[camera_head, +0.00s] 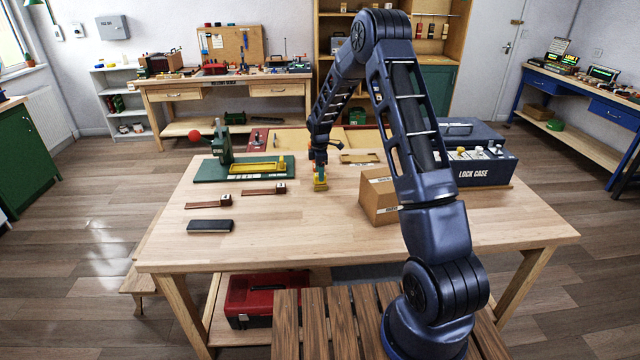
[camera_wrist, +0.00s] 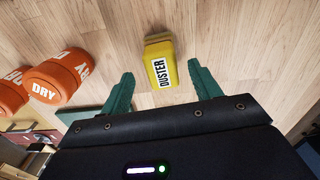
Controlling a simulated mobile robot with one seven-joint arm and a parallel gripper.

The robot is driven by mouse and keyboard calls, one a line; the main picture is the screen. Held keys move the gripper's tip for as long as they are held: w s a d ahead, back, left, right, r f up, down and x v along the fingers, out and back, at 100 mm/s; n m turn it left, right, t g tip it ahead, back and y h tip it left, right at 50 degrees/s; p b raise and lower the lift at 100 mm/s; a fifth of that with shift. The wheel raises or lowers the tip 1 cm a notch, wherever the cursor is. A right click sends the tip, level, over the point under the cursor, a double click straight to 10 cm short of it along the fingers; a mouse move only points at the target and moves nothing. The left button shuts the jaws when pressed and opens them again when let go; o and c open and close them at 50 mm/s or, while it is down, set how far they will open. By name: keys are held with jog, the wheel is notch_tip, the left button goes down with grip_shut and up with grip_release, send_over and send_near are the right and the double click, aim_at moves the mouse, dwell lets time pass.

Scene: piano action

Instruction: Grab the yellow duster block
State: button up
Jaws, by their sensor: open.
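The yellow duster block (camera_head: 320,185) stands on the wooden workbench (camera_head: 290,240), near its middle. In the wrist view the duster block (camera_wrist: 160,66) shows its white DUSTER label and lies ahead of my gripper, between the lines of the two green fingers. My gripper (camera_wrist: 161,70) is open, with one finger to each side of the block. I cannot tell whether the fingers overlap the block in height.
Orange cylinders marked DRY (camera_wrist: 58,78) lie left of my gripper in the wrist view. A cardboard box (camera_head: 378,198) and a dark lock case (camera_head: 485,172) stand to the right. A green press (camera_head: 222,150) stands left, with a black block (camera_head: 210,226) nearer. The front bench top is clear.

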notch_tip(320, 180, down, 4)
jog(key=shift+s, duration=0.15)
jog(key=c, duration=1.1)
jog(key=shift+r, duration=0.15)
